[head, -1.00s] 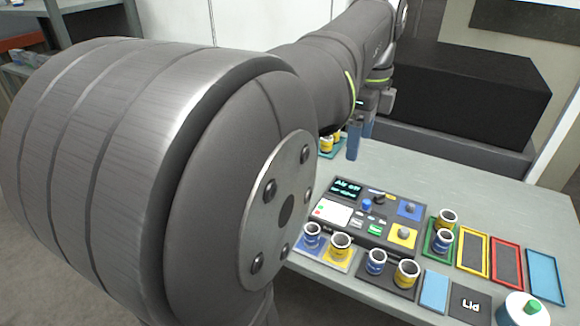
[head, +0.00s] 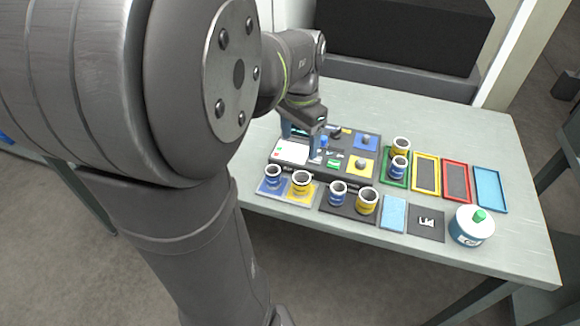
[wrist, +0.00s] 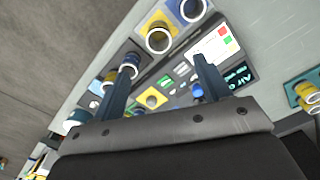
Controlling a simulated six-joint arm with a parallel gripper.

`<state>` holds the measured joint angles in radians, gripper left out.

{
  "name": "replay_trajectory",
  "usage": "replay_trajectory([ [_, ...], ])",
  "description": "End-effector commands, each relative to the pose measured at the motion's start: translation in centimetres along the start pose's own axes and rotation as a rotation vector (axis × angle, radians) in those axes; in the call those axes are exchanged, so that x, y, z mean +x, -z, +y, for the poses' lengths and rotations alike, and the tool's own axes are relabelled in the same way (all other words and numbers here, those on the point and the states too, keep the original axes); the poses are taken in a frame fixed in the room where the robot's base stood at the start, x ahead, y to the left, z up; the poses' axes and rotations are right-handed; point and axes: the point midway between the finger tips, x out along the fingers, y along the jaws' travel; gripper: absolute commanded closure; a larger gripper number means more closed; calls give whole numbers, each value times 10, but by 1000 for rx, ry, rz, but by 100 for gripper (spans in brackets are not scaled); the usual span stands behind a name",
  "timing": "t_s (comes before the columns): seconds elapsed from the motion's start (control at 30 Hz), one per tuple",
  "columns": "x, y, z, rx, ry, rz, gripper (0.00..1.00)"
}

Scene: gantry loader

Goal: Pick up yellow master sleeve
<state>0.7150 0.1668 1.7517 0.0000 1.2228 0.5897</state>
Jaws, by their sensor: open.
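Several yellow sleeves with white rims are in view, and I cannot tell for certain which is the master. One (head: 301,183) stands upright on a yellow pad (head: 306,198) at the table's front left; it also shows in the wrist view (wrist: 159,40). Another (head: 367,201) stands on a dark tray (head: 350,211), and another (head: 400,147) in a green-framed tray (head: 391,182). My gripper (head: 300,138) is open and empty above the control panel (head: 318,165), apart from every sleeve. In the wrist view, its fingers (wrist: 163,65) point towards the panel and front-left pads.
Blue sleeves stand beside the yellow ones (head: 272,175) (head: 338,193) (head: 399,167). Yellow (head: 425,192), red (head: 468,184) and blue (head: 490,208) trays lie empty at right. A lidded pot (head: 470,226) stands at the front right. The table's back right is clear.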

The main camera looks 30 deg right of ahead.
Motion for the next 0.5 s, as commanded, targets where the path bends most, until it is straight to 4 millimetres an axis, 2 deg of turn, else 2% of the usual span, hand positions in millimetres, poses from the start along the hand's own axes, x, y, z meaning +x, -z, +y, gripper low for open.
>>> replay_trajectory([
  [0.3,70,0,1,3,-4,-5,30],
  [0.5,99,0,1,4,-1,-2,30],
])
